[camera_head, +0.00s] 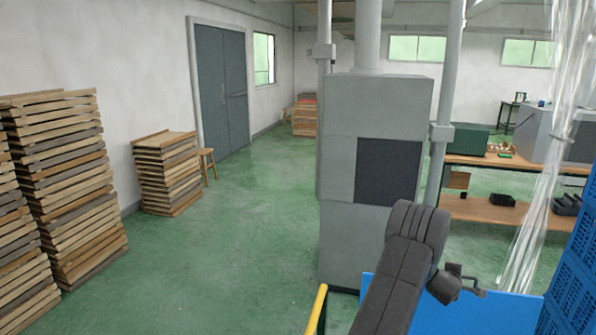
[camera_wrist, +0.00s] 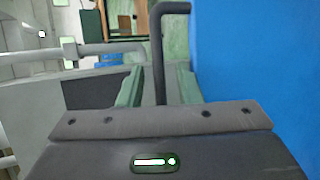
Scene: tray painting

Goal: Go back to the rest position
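My gripper (camera_head: 468,284) is at the end of my dark arm at the lower right of the head view, raised in front of a blue panel (camera_head: 450,305). In the wrist view, its two greenish fingers (camera_wrist: 159,88) stand apart. No tray shows between them. A dark bent rod (camera_wrist: 159,55) rises in the gap between the fingers in the picture; I cannot tell what it belongs to. The blue panel also fills the right of the wrist view (camera_wrist: 255,60).
A grey cabinet (camera_head: 338,235) with pipes stands close, left of my arm. Blue crates (camera_head: 575,265) and clear plastic strips (camera_head: 535,215) are at right. A workbench (camera_head: 490,209) stands behind. Wooden stacks (camera_head: 65,185) (camera_head: 168,175) line the left wall. The green floor (camera_head: 215,260) between is clear.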

